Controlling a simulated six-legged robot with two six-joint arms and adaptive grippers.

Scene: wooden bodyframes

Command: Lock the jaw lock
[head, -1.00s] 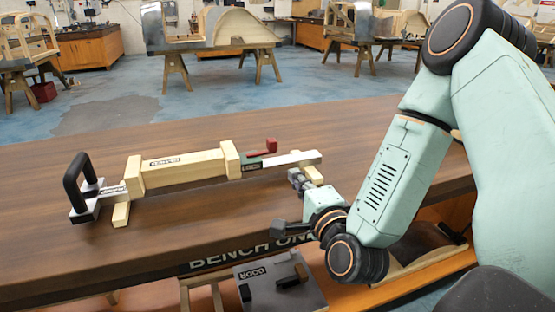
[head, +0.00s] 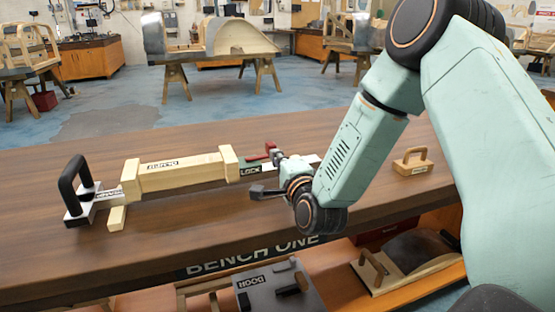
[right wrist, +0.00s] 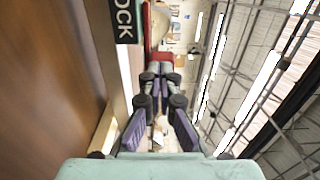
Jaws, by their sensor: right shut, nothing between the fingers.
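The long wooden clamp (head: 182,170) lies across the bench, with a black handle (head: 72,178) at its left end. Near its right end is a red lever (head: 258,156) beside the LOCK label (head: 249,169). The lever's outer end is partly hidden by my right gripper (head: 278,156). In the right wrist view my right gripper (right wrist: 160,78) has its fingertips together and empty. The red lever (right wrist: 160,57) shows just beyond them, and the LOCK label (right wrist: 123,18) is to the upper left. I cannot tell whether the fingertips touch the lever. My left gripper is out of view.
The wooden bench (head: 60,250) has clear surface in front of and behind the clamp. A small wooden handled block (head: 411,164) stands at the right. Below the front edge are a grey DOOR panel (head: 265,285) and a shelf with a dark, handled piece (head: 415,250).

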